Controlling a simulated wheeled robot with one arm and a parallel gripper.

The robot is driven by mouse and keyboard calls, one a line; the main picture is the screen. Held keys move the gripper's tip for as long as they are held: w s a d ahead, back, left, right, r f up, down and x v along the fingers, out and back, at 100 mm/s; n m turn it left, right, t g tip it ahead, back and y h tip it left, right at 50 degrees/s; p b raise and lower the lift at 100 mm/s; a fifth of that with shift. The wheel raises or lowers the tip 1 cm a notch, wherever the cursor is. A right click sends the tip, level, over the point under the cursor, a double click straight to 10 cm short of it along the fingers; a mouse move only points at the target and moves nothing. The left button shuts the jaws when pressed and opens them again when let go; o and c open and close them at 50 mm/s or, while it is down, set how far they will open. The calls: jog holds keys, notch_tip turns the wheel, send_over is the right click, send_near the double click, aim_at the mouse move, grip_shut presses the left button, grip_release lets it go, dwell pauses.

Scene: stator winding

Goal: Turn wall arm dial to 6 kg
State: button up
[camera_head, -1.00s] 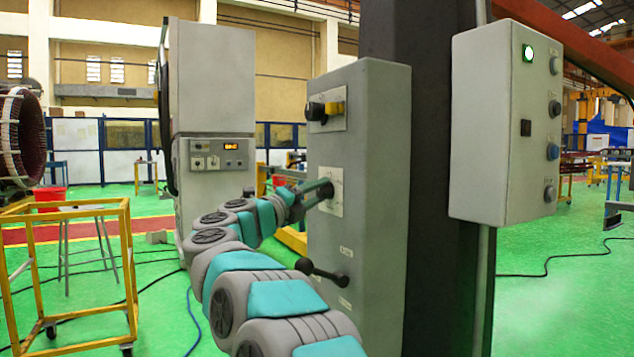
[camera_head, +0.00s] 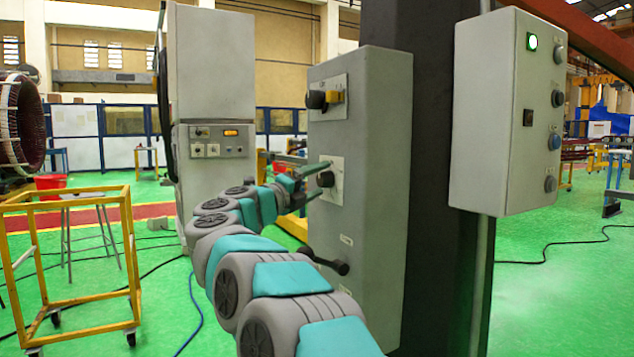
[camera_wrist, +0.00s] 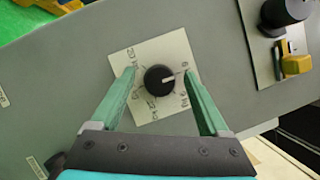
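The wall arm dial is a round black knob (camera_head: 326,179) on a white square plate (camera_head: 336,196), on the side of a tall grey box (camera_head: 372,150). My gripper (camera_wrist: 159,73) is open, one finger on each side of the knob. Gaps show between the fingers and the knob in the wrist view.
Above the dial is a black and yellow switch (camera_head: 326,99); below it is a black lever (camera_head: 327,262), close to my arm. A grey control box (camera_head: 506,120) hangs on the dark column at right. A yellow frame cart (camera_head: 70,200) stands at left.

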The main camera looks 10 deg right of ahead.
jog(key=b+v, duration=0.1)
jog(key=v, duration=0.7)
jog(key=shift+w+d, duration=0.1)
